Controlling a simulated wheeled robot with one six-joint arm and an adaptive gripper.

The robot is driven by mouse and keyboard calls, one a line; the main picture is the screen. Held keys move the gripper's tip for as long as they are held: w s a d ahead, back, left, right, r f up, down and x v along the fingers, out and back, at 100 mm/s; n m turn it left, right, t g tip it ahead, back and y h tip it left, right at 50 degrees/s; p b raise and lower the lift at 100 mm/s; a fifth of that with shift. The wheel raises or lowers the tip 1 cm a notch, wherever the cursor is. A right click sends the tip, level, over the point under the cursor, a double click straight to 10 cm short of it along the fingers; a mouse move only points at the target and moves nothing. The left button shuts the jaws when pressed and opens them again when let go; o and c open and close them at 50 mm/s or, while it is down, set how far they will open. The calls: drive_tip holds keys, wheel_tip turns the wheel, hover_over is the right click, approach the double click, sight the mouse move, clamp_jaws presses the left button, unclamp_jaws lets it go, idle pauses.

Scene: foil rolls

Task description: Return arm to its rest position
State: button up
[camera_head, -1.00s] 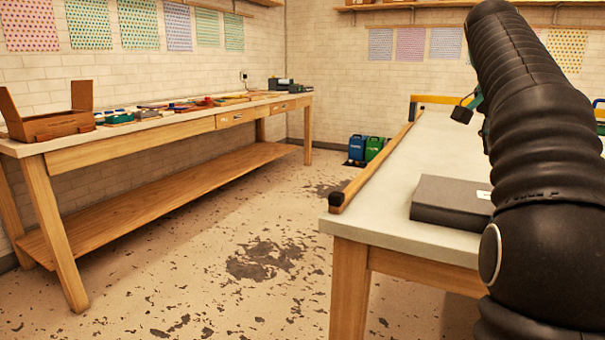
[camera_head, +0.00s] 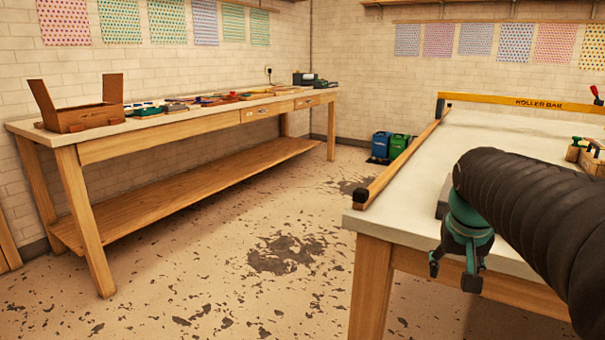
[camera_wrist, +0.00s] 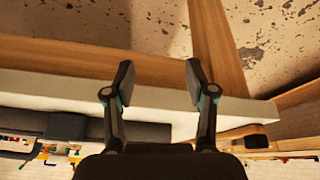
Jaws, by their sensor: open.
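My gripper (camera_head: 455,272) hangs at the end of my black-sleeved arm, at the near edge of the right-hand table (camera_head: 415,195). Its fingers point down and stand apart, with nothing between them. In the wrist view the gripper (camera_wrist: 160,85) also shows open and empty, with the table edge and a wooden leg beyond it. My arm hides much of the right part of the table, including most of a dark grey box (camera_head: 442,208).
A wooden rail (camera_head: 405,160) runs along the table's left edge, and a yellow roller bar (camera_head: 530,102) spans its back. A long workbench (camera_head: 170,122) with an open cardboard box (camera_head: 80,115) stands left. Blue (camera_head: 380,145) and green (camera_head: 399,145) containers stand on the floor. The floor between is clear.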

drive_tip(key=s+a+f+n+y, duration=0.1)
drive_tip(key=s+a+f, duration=0.3)
drive_tip(key=s, duration=0.4)
drive_tip(key=s+a+f+n+t, duration=0.1)
drive_tip(key=s+a+f+n, duration=0.1)
drive_tip(key=s+a+f, duration=0.2)
drive_tip(key=s+a, duration=0.3)
drive_tip(key=s, duration=0.1)
drive_tip(key=shift+a+t+y, duration=0.3)
drive_tip(key=shift+y, duration=0.1)
